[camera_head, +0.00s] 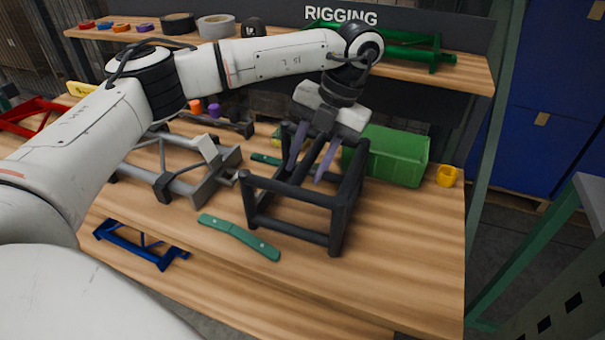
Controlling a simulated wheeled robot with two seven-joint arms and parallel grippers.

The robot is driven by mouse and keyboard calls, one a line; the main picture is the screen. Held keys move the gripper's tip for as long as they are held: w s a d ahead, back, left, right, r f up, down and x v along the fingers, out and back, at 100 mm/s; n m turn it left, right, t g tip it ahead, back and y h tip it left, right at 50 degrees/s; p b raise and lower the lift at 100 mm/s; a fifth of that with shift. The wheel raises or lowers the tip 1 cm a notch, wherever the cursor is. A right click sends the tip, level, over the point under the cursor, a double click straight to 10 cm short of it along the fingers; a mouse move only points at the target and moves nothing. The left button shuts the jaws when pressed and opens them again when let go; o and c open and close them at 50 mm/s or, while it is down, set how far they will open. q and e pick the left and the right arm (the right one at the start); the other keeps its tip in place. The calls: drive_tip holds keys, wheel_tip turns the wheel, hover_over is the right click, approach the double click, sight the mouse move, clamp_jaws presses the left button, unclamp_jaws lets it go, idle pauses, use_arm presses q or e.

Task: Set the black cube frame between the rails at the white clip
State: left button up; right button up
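The black cube frame (339,225) stands upright on the wooden bench, right of the middle. My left gripper (307,173) comes down over it from behind, with two purple-grey fingers spread apart and reaching into its open top. A dark bar seems to lie between the fingers; I cannot tell whether they touch it. One green strip (238,237), perhaps a rail, lies in front and left of the cube frame. Another green strip (266,160) shows partly behind it. My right gripper is not in view.
A grey frame (187,188) stands left of the cube frame, and a green bin (404,158) is close behind right. A yellow clip-like piece (447,176) lies at the right edge. A blue frame (138,247) is at front left. The bench's front right is clear.

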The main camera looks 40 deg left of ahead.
use_arm(q)
drive_tip(key=p+v, duration=0.1)
drive_tip(key=v, duration=0.7)
drive_tip(key=shift+r, duration=0.25)
drive_tip(key=shift+w+d, duration=0.1)
